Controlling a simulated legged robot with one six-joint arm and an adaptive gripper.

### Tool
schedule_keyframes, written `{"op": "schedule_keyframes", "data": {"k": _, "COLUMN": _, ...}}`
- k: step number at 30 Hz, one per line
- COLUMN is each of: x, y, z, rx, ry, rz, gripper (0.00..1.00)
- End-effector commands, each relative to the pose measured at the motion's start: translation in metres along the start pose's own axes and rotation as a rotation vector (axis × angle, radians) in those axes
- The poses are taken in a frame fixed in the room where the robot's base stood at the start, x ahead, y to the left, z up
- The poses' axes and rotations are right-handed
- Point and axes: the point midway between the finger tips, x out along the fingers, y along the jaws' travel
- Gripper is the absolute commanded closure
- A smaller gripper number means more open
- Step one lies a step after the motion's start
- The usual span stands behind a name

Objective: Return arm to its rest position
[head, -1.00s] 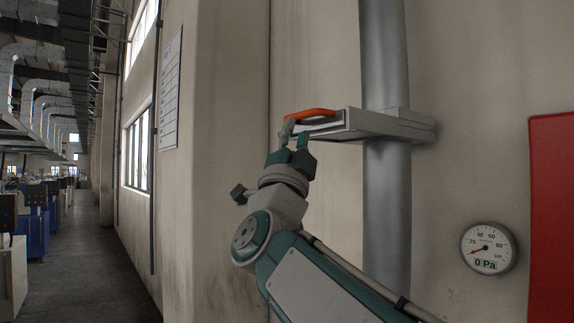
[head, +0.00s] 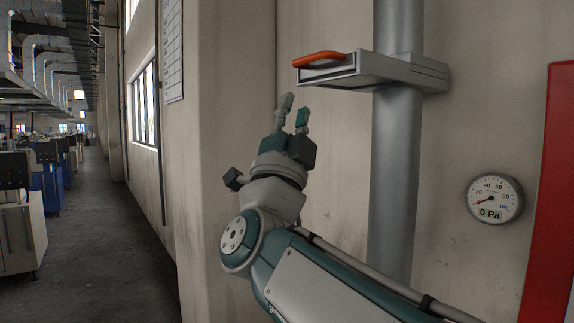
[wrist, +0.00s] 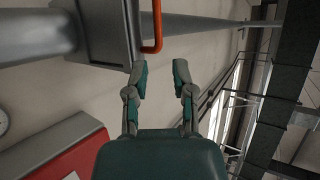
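My gripper (head: 293,108) points upward in front of the wall in the head view, below and left of the orange handle (head: 319,59). In the wrist view my gripper (wrist: 159,80) has its two fingers apart with nothing between them. The handle (wrist: 157,25) shows there beyond the fingertips, apart from them. The handle belongs to a grey slide-gate box (head: 350,73) set across a vertical metal pipe (head: 397,150).
A round gauge (head: 494,199) reading 0 Pa hangs on the wall right of the pipe. A red panel (head: 555,200) stands at the right edge. A clear floor aisle (head: 100,230) runs along the left, past machines (head: 18,215).

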Motion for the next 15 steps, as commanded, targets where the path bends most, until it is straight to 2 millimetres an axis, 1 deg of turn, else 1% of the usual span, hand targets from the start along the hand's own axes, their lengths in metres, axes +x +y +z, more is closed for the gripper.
{"op": "schedule_keyframes", "data": {"k": 4, "x": -0.004, "y": 0.008, "z": 0.005, "rx": -0.039, "ry": -0.080, "rz": -0.005, "gripper": 0.68}}
{"op": "schedule_keyframes", "data": {"k": 8, "x": -0.020, "y": 0.029, "z": 0.018, "rx": -0.129, "ry": -0.280, "rz": -0.007, "gripper": 0.68}}
{"op": "schedule_keyframes", "data": {"k": 11, "x": -0.043, "y": 0.051, "z": 0.030, "rx": -0.210, "ry": -0.455, "rz": 0.007, "gripper": 0.68}}
{"op": "schedule_keyframes", "data": {"k": 14, "x": -0.072, "y": 0.076, "z": 0.039, "rx": -0.290, "ry": -0.631, "rz": 0.033, "gripper": 0.68}}
{"op": "schedule_keyframes", "data": {"k": 15, "x": -0.086, "y": 0.088, "z": 0.042, "rx": -0.323, "ry": -0.702, "rz": 0.047, "gripper": 0.68}}
